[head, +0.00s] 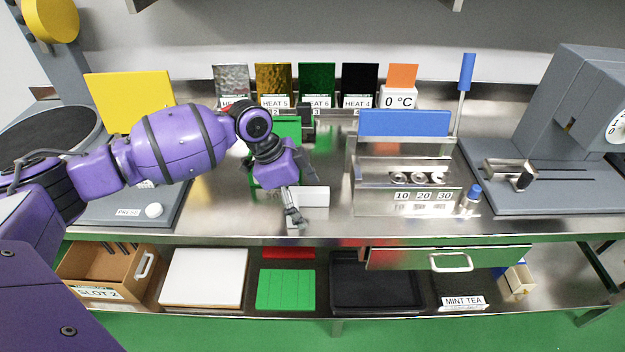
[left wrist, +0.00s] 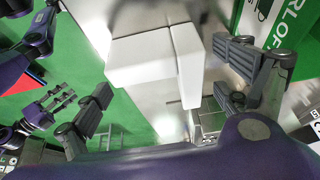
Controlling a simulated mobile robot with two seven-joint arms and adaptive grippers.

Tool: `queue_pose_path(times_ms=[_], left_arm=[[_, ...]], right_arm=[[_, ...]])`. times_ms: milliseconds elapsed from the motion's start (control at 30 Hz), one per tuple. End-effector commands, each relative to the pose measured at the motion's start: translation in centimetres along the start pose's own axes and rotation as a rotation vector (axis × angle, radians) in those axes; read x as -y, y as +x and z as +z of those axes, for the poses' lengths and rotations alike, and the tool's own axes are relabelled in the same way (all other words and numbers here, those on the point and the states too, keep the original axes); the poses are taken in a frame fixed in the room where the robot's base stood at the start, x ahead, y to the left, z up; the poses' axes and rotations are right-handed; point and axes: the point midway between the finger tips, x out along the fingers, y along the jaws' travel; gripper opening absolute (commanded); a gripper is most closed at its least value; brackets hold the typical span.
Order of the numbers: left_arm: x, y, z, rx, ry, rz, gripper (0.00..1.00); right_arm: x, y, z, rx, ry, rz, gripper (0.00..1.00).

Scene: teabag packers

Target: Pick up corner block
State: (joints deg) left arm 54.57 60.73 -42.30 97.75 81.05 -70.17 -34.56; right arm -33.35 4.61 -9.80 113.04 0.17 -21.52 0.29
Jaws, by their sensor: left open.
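A white block (head: 312,197), the likely corner block, lies on the metal worktop near its front edge, left of centre. In the left wrist view it is a thick white piece (left wrist: 145,62) with a narrow arm at a right angle, making a corner. My left gripper (head: 302,194) is over the block, with one finger at its front side and the other behind it. In the left wrist view the open fingers (left wrist: 164,72) stand on either side of the block, with gaps visible. A small grey gripper-like part, perhaps my right gripper (left wrist: 52,106), shows at the left there; its state is unclear.
A green stand (head: 290,126) is close behind the gripper. A steel holder with a blue panel (head: 403,122) stands to the right, beside a grey machine (head: 560,130). A grey press base (head: 125,213) is left. Worktop between block and steel holder is clear.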

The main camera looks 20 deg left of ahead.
Motion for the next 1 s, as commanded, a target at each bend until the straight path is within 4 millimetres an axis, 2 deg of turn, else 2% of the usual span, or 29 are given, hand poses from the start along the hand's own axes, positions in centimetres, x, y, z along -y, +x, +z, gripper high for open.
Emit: queue_pose_path(times_ms=[67, 400, 500, 767, 1000], left_arm=[[0.0, 0.0, 0.0, 0.000, 0.000, 0.000, 0.91], [0.0, -0.1, 0.0, 0.000, -0.001, 0.000, 0.46], [0.0, -0.1, 0.0, -0.001, 0.000, 0.000, 0.36], [0.0, -0.2, -0.1, -0.001, 0.000, -0.001, 0.36], [0.1, -2.3, -0.9, -0.002, 0.001, -0.002, 0.36]], right_arm=[[-0.1, 0.0, 0.1, 0.002, -0.002, 0.000, 0.40], [-0.3, -0.1, 0.5, 0.008, -0.009, 0.001, 0.40], [-0.3, -0.1, 0.5, 0.009, -0.009, 0.001, 0.40], [-0.3, -0.1, 0.5, 0.009, -0.006, 0.003, 0.40], [-0.1, -0.1, 0.3, 0.007, 0.003, 0.004, 0.40]])
